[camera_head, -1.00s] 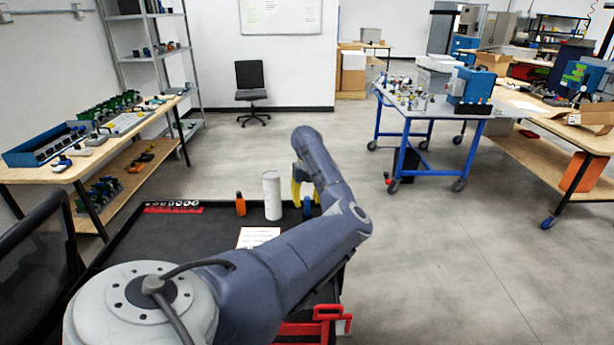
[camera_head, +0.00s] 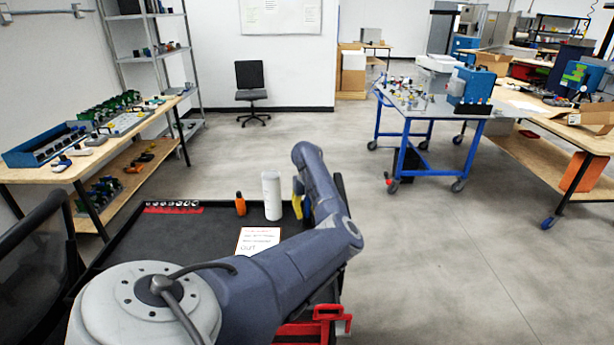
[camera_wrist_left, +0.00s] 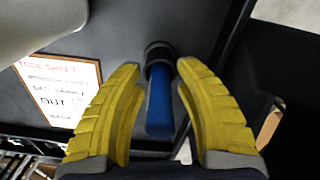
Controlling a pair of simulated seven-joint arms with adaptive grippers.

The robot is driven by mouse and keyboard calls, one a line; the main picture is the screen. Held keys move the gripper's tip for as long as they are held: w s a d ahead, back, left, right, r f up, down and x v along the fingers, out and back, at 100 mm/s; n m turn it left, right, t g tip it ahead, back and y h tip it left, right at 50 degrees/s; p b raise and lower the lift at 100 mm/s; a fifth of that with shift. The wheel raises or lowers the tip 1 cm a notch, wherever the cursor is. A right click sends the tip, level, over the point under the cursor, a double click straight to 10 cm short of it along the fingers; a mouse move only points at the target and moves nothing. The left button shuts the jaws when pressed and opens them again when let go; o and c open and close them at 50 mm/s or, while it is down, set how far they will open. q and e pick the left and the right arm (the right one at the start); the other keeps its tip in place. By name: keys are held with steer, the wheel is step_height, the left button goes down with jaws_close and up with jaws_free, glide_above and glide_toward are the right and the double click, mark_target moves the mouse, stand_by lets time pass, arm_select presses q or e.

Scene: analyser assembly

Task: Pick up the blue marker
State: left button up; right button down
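The blue marker (camera_wrist_left: 160,108) has a blue body and a black end. In the left wrist view it is between the yellow fingers of my left gripper (camera_wrist_left: 160,70). The fingers are open, with a visible gap on each side of the marker. In the head view only part of the yellow of my left gripper (camera_head: 298,205) shows beside my arm, and my arm hides the blue marker. My right gripper is in neither view.
A white cylinder (camera_head: 272,196) and an orange bottle-like item (camera_head: 240,204) stand on the black work surface (camera_head: 210,225) left of the gripper. A printed tool sheet (camera_head: 258,240) lies nearer. A red strip (camera_head: 173,208) lies at the far left.

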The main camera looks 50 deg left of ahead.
arm_select(q)
jaws_close()
stand_by(0.4)
